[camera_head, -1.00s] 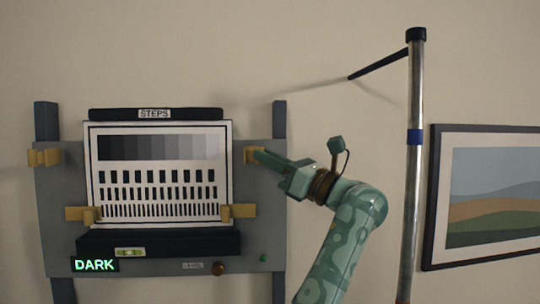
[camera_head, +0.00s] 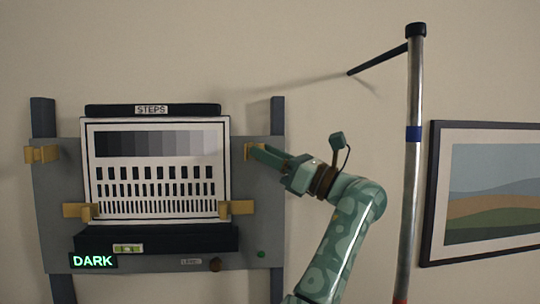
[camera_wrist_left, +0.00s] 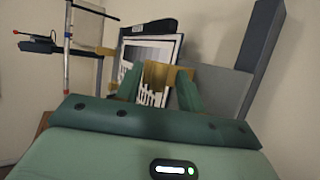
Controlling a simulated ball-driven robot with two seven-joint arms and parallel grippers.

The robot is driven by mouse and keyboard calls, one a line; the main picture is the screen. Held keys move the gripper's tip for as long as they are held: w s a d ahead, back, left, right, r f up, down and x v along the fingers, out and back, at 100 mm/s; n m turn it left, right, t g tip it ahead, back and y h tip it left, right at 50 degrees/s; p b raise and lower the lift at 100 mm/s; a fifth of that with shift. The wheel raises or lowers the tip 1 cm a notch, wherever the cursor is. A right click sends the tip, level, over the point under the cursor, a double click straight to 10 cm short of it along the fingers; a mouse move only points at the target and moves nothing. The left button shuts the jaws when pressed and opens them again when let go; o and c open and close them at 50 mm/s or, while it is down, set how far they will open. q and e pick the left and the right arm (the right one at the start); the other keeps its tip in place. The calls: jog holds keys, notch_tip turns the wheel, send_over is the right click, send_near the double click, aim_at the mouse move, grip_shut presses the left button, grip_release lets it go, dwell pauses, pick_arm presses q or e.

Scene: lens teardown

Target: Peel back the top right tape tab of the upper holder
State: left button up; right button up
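A framed test chart (camera_head: 156,206) labelled STEPS hangs on a grey board (camera_head: 55,225). Tan tabs sit at its sides. The top right tan tab (camera_head: 249,151) is partly hidden by my left gripper (camera_head: 258,151), whose fingertips reach its right part. In the left wrist view a tan piece (camera_wrist_left: 157,75) shows between and behind the two green fingers of the left gripper (camera_wrist_left: 158,82). The fingers stand apart. I cannot tell whether they touch the tab. My right gripper cannot be made out in the head view.
Other tan tabs are at upper left (camera_head: 40,153), lower left (camera_head: 80,210) and lower right (camera_head: 238,208). A dark ledge (camera_head: 190,238) lies below the chart. A metal pole (camera_head: 413,180) with a dark side rod stands right of the arm. A framed landscape (camera_head: 490,195) hangs at far right.

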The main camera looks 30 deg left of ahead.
pick_arm(q)
jog(key=s+d+r+b, duration=0.5)
jog(key=s+d+r, duration=0.2)
jog(key=s+r, duration=0.5)
jog(key=shift+r, duration=0.5)
